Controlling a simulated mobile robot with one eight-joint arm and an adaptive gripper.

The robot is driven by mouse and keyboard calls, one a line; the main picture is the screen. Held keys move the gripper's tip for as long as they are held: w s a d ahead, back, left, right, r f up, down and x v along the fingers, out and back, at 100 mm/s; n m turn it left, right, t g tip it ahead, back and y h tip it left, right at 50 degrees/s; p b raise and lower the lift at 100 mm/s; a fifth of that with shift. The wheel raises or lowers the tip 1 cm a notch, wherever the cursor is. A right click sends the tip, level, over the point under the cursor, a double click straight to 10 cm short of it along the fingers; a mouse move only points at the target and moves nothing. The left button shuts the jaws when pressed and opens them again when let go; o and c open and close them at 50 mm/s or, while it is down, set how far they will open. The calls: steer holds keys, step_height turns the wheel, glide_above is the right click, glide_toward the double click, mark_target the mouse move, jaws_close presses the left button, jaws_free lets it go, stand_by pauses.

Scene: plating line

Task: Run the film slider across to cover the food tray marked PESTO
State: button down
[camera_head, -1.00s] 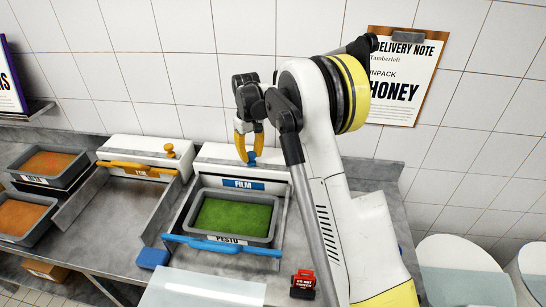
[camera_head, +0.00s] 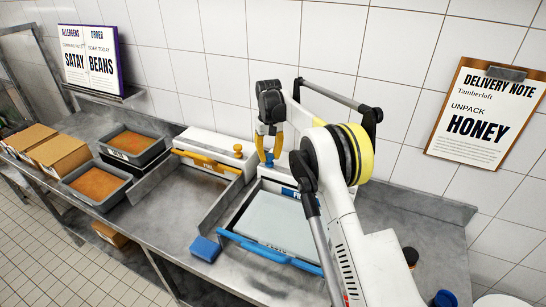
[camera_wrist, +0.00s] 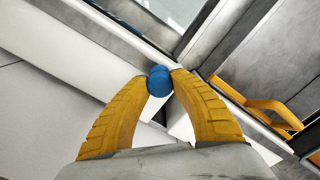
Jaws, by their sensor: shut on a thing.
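My gripper (camera_head: 268,143) is shut on a blue knob (camera_head: 269,160) on top of the white FILM box at the back of the right-hand station. In the wrist view the two yellow fingers press on the knob (camera_wrist: 158,83) from both sides. The PESTO tray sits in front of that box; a pale, flat sheet (camera_head: 272,220) covers its top, and no green food shows. The blue slider bar (camera_head: 262,249) lies across the tray's front edge. The tray's label is mostly hidden, and my arm hides the right side of the station.
An empty station with an orange bar (camera_head: 207,163) and orange knob (camera_head: 238,149) is to the left. Two trays of orange food (camera_head: 97,184) and cardboard boxes (camera_head: 58,153) stand farther left. A blue block (camera_head: 205,248) lies on the counter beside the station.

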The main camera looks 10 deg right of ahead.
mark_target(269, 155)
steer(key=c, duration=1)
jaws_free()
steer(key=shift+c, duration=0.2)
step_height(269, 155, up, 12)
